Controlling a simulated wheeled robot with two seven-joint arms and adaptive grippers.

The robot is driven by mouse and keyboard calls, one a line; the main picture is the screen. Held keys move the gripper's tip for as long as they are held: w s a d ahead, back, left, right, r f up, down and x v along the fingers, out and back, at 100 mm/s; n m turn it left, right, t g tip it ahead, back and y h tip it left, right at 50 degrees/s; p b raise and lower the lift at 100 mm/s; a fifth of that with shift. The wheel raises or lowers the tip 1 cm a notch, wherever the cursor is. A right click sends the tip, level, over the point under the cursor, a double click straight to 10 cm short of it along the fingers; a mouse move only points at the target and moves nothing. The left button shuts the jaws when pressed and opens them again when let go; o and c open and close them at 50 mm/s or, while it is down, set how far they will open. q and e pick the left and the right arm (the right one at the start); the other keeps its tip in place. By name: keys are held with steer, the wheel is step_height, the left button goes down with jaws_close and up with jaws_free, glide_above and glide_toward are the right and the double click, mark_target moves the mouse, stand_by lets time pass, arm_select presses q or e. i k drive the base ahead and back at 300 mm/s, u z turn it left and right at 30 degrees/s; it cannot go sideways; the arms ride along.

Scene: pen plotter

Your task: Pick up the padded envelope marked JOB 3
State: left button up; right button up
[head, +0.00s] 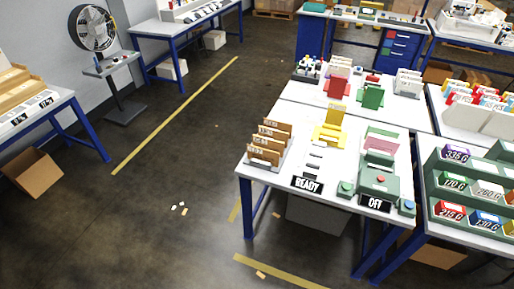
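Several brown envelopes (264,152) stand upright in a grey rack at the left front corner of the white-topped table (300,150), in the head view. They have small pale labels, too small to read, so I cannot tell which one is marked JOB 3. Neither of my grippers is in view.
The table also bears a READY sign (307,185), an OFF sign (375,203), a green machine (380,178) and a yellow holder (331,132). The floor left of the table is mostly clear; an open carton (33,172) lies far left.

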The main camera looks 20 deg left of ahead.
mark_target(278, 125)
steer(key=k, duration=1.25)
steer(key=u, duration=0.8)
steer(key=i, duration=1.15)
steer(key=u, duration=0.35)
steer(key=i, duration=0.95)
steer(key=z, duration=1.15)
steer(key=i, duration=0.8)
steer(key=z, duration=0.85)
